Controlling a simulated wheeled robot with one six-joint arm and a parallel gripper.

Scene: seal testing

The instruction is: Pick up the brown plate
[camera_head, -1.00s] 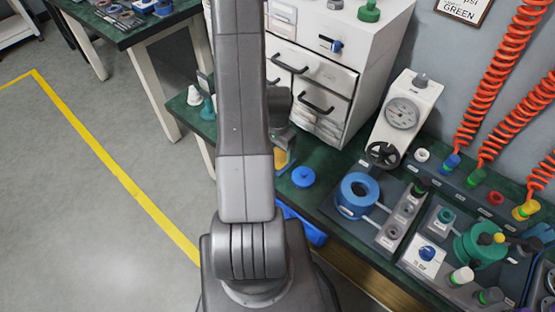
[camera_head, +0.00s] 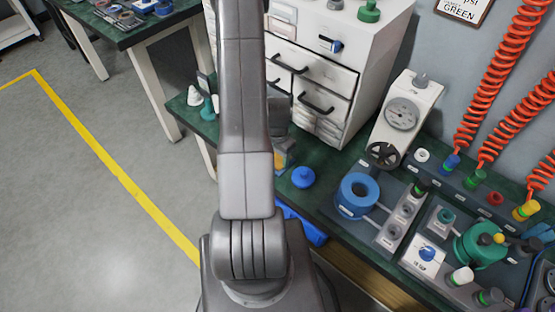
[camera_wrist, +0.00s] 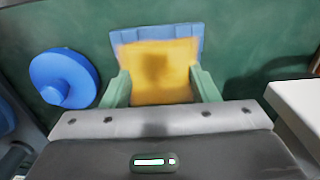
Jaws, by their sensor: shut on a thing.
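The brown plate (camera_wrist: 157,72), orange-brown and flat, lies between the two green fingers of my gripper (camera_wrist: 161,86) in the wrist view. My gripper is shut on it, one finger at each side. A blue flat piece (camera_wrist: 190,32) shows behind the plate's far edge; whether the two touch I cannot tell. In the head view, a small part of the plate (camera_head: 280,160) shows beside my arm, which hides most of the gripper.
A blue round knobbed piece (camera_wrist: 65,77) lies left of my gripper on the green bench; it also shows in the head view (camera_head: 303,177). A white drawer cabinet (camera_head: 340,65) stands behind. A gauge unit (camera_head: 402,118) and test fixtures stand at the right. A blue tray (camera_head: 303,224) is at the bench's front edge.

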